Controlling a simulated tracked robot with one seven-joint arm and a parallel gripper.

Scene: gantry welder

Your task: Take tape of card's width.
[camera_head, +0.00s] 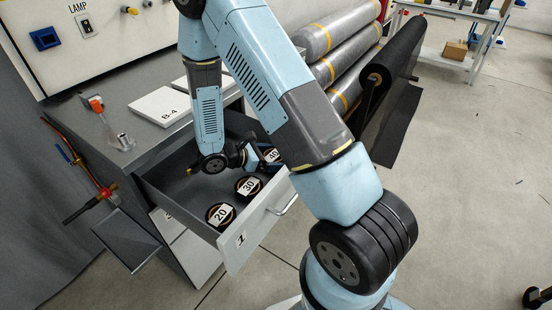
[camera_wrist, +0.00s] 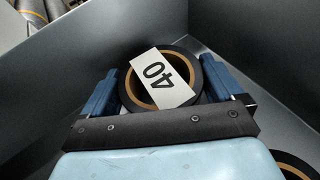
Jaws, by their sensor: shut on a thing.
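A black tape roll with a white label "40" (camera_head: 272,156) is at the back right of the open drawer (camera_head: 262,222); it also shows in the wrist view (camera_wrist: 162,78). My gripper (camera_head: 257,158) reaches into the drawer, and its blue fingers (camera_wrist: 162,80) are shut on this roll, one on each side. Two more rolls, "30" (camera_head: 249,186) and "20" (camera_head: 220,215), lie flat in a row nearer the drawer's front left. I cannot tell whether the held roll still touches the drawer floor. I see no card that I can identify as the task's.
A white plate marked "B-4" (camera_head: 160,107) lies on the grey cabinet top, with an orange-handled tool (camera_head: 96,104) to its left. Large wrapped rolls (camera_head: 331,70) and a black roll (camera_head: 392,75) stand behind to the right. The floor (camera_head: 470,180) at right is mostly clear.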

